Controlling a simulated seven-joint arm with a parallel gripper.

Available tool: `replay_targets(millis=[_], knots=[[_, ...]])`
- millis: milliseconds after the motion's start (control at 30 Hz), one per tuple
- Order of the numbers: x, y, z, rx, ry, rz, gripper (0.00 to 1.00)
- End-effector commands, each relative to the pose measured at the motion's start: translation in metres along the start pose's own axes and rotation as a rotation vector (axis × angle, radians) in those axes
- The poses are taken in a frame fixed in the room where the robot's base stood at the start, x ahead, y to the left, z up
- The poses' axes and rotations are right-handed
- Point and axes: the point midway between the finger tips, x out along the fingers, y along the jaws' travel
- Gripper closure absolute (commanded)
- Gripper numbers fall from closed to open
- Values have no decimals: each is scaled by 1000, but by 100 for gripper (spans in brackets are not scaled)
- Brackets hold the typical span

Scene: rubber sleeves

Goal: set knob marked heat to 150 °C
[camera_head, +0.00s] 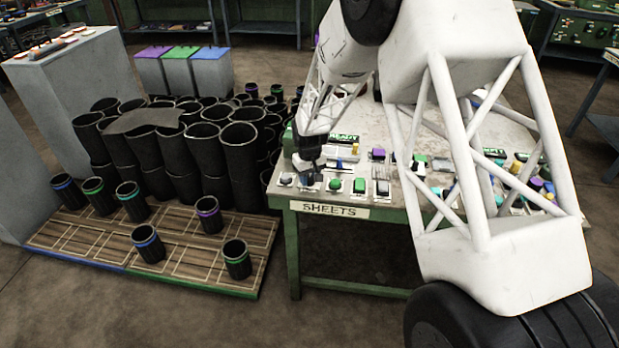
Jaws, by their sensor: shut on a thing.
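My gripper (305,160) points down at the left end of the table (395,225). It is shut on what appears to be a knob there, which the fingers mostly hide. The marking "heat", the knob's pointer and any temperature scale are too small or hidden to read. A green sign or display reading READY (343,139) stands just right of the gripper, partly behind my arm. Small controls line the table's front edge below the gripper, among them a round green button (335,184) and a square green one (360,186).
The table front carries a SHEETS label (336,209). Many small coloured parts cover its right side, partly behind my arm. Black sleeves (178,150) stand packed to the left. Several colour-banded sleeves stand on a wooden pallet (190,250). Lidded purple, green and blue bins (180,70) stand behind.

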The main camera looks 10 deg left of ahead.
Motion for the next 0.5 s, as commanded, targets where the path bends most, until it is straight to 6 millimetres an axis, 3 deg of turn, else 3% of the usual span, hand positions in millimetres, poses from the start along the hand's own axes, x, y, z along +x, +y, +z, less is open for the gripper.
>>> replay_targets(millis=[500], knots=[[-2, 0, -1, -53, 3, 1, 87]])
